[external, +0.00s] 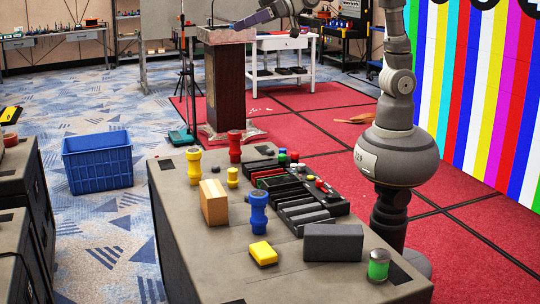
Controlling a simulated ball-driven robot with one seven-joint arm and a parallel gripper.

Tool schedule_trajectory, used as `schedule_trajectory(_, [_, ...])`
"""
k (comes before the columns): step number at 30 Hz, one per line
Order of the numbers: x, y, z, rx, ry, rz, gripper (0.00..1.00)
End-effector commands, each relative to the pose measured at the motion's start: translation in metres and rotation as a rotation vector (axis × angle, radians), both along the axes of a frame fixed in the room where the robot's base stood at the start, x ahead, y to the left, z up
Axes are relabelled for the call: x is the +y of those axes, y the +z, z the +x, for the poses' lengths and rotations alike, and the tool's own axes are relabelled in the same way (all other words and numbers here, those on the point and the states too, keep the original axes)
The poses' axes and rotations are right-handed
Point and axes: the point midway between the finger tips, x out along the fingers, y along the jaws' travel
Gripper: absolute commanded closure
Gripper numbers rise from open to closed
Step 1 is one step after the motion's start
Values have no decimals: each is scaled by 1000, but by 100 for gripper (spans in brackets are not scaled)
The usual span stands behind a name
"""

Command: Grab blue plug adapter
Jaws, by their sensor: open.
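The blue plug adapter (258,212) stands upright on the dark table (190,250), a spool-like shape with a wide top and a narrower middle. It is left of the black slotted trays and behind a small yellow block. My gripper (241,24) shows small at the top of the picture, in front of the lectern top, high above and far from the blue adapter. It is open, and I see nothing in it. Part of my arm is cut off by the top edge.
A yellow spool-like piece (194,166), a red one (235,147) and a tan block (213,203) stand near the adapter. The table's front left is clear.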

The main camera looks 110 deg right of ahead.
Motion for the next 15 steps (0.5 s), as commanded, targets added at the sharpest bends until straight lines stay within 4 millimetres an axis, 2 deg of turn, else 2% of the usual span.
schedule_trajectory(1, [-4,48,-19,-36,0,-44,0])
schedule_trajectory(3, [-13,102,-48,-64,-4,-99,0])
schedule_trajectory(6, [-25,163,-94,-96,-10,-158,0])
schedule_trajectory(9, [-35,204,-134,-114,-14,-197,0])
schedule_trajectory(11, [-39,220,-152,-122,-15,-211,0])
schedule_trajectory(12, [-42,226,-160,-125,-17,-218,2])
schedule_trajectory(13, [-44,230,-165,-126,-18,-222,9])
schedule_trajectory(15, [-45,235,-172,-127,-18,-227,11])
